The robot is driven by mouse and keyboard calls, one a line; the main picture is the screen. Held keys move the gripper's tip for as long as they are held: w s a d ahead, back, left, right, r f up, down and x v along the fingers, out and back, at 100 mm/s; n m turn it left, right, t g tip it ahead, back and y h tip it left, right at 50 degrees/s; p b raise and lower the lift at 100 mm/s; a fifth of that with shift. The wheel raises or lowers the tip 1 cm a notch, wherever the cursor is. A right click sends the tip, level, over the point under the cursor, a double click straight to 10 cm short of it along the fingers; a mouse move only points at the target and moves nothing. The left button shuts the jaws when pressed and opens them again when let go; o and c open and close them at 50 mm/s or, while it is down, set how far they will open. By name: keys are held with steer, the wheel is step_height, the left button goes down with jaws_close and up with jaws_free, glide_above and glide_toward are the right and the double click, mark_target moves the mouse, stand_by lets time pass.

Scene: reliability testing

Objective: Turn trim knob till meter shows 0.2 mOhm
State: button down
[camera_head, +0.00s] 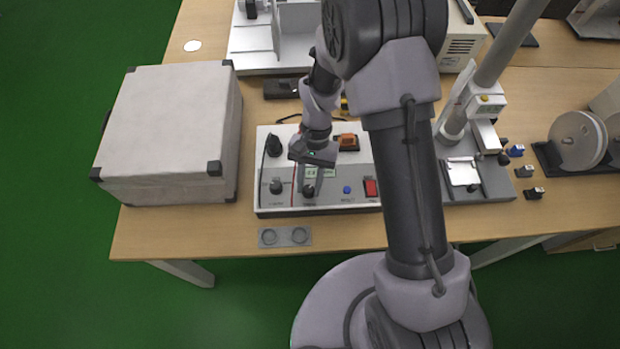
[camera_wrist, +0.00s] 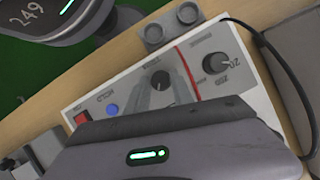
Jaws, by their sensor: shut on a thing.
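The white meter panel (camera_head: 330,203) lies on the bench, with a small dark knob (camera_head: 309,191) on its front strip. My gripper (camera_head: 308,187) reaches down onto this knob, and its fingers close around it. In the wrist view the knob (camera_wrist: 160,80) shows between the two grey fingers (camera_wrist: 165,88); its label is too blurred to read. The pale green meter display (camera_head: 322,172) is partly behind my gripper, and I cannot read its value. It is hidden in the wrist view.
A second dark knob (camera_head: 276,186) sits just left, also seen in the wrist view (camera_wrist: 216,62). A blue button (camera_head: 347,190) and red switch (camera_head: 371,188) lie right. A large white case (camera_head: 165,130) stands left; a grey two-ring block (camera_head: 285,237) lies in front.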

steer(key=n+h+p, duration=0.1)
steer(key=n, duration=0.1)
steer(key=n+h+p, duration=0.1)
steer(key=n, duration=0.2)
steer(key=shift+a+r+n+p, duration=0.1)
steer(key=shift+a+n+p, duration=0.1)
steer(key=shift+n+p, duration=0.15)
steer(key=shift+s+a+n+h+p, duration=0.1)
steer(key=shift+n+h+p, duration=0.4)
steer(key=shift+n, duration=0.8)
steer(key=shift+n+h+p, duration=0.5)
steer(key=shift+n, duration=0.75)
steer(key=c, duration=1.1)
jaws_free()
steer(key=p+v, duration=0.4)
steer(key=v, duration=1.3)
steer(key=shift+s+r+p, duration=0.2)
steer(key=shift+s+p, duration=0.1)
